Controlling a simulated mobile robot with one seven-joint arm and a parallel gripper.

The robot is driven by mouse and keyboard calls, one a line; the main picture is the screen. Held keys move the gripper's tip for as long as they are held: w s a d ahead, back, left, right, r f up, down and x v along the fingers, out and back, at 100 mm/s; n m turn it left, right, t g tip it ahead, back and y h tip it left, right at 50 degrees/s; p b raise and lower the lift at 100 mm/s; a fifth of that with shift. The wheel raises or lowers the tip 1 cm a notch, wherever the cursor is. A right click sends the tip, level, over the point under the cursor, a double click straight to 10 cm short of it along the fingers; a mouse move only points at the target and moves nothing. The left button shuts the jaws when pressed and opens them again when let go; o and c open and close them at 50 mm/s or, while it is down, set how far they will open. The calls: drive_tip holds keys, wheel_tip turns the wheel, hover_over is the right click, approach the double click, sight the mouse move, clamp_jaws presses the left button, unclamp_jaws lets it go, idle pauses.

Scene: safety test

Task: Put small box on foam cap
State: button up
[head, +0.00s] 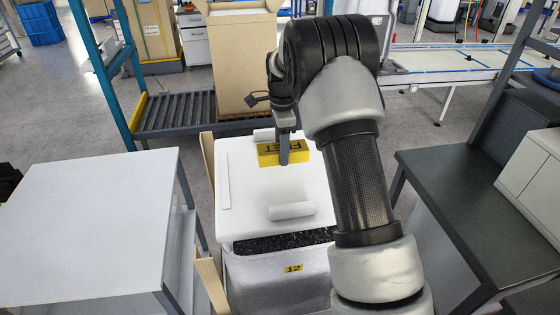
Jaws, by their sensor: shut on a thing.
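The small box is yellow with dark lettering (270,158). It shows in the head view at the far part of the white foam cap (245,210). My gripper (287,152) points down at the box and is shut on it. A finger covers part of its front. I cannot tell whether the box touches the cap's top or is just above it. The foam cap is a flat white block with raised bars, one at the left and one at the front. It sits on a grey container (275,275) with a dark, speckled band under the cap.
A white table (90,225) stands at the left, and a dark bench (440,185) with light boxes stands at the right. Behind are a roller conveyor (180,115) and a tall cardboard box (240,60). A blue frame post rises at the left. The cap's front left is clear.

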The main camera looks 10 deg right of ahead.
sight(282, 177)
wheel_tip(282, 177, down, 8)
drive_tip(key=shift+r+p, duration=0.25)
drive_tip(key=shift+p, duration=0.05)
drive_tip(key=shift+f, duration=0.2)
drive_tip(key=o, duration=1.1)
drive_tip(key=shift+r, duration=0.1)
